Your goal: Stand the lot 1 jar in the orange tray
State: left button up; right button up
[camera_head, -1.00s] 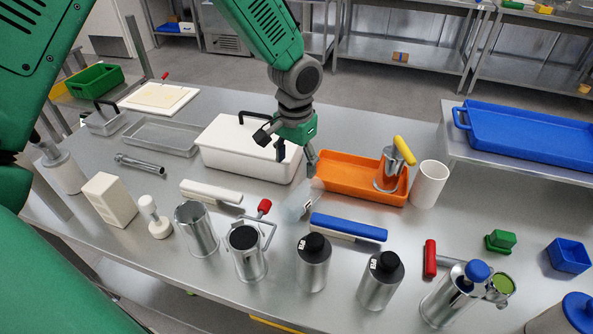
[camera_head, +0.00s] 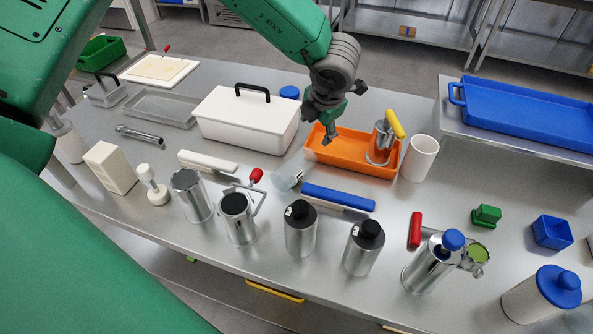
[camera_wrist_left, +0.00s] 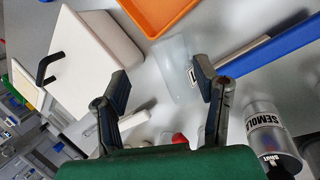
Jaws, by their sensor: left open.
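A clear, frosted jar (camera_head: 287,177) lies on the steel table, seemingly on its side, just in front of the orange tray (camera_head: 318,158). It also shows in the left wrist view (camera_wrist_left: 174,62), with a small label too small to read, so I cannot confirm its lot number. The tray holds a metal cup with a yellow handle (camera_head: 380,143) at its right end; its left part is bare. My left gripper (camera_head: 328,122) is open and empty, above the tray's left end. In the wrist view its fingers (camera_wrist_left: 163,80) frame the jar from above, apart from it. My right gripper does not show.
A lidded white box (camera_head: 247,120) stands left of the tray and a white cup (camera_head: 420,158) right of it. A blue-handled tool (camera_head: 338,197) lies right of the jar. Black-capped canisters (camera_head: 301,229) stand in front. A blue tray (camera_head: 525,115) sits on a raised shelf.

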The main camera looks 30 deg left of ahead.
aim_at(295, 164)
pick_arm(q)
jog(key=s+f+g, duration=0.1)
jog(key=f, duration=0.1)
jog(key=s+a+f+n+g, duration=0.1)
jog(key=s+f, duration=0.1)
jog(key=f, duration=0.1)
jog(key=s+a+f+n, duration=0.1)
jog(key=f, duration=0.1)
jog(key=shift+s+f+g, duration=0.2)
jog(key=shift+f+g, duration=0.1)
jog(key=shift+g, duration=0.1)
jog(key=shift+x, duration=0.95)
jog(key=x, duration=0.4)
jog(key=shift+s+a+f, duration=0.1)
jog(key=shift+a, duration=0.15)
jog(key=shift+c, duration=0.4)
jog(key=c, duration=1)
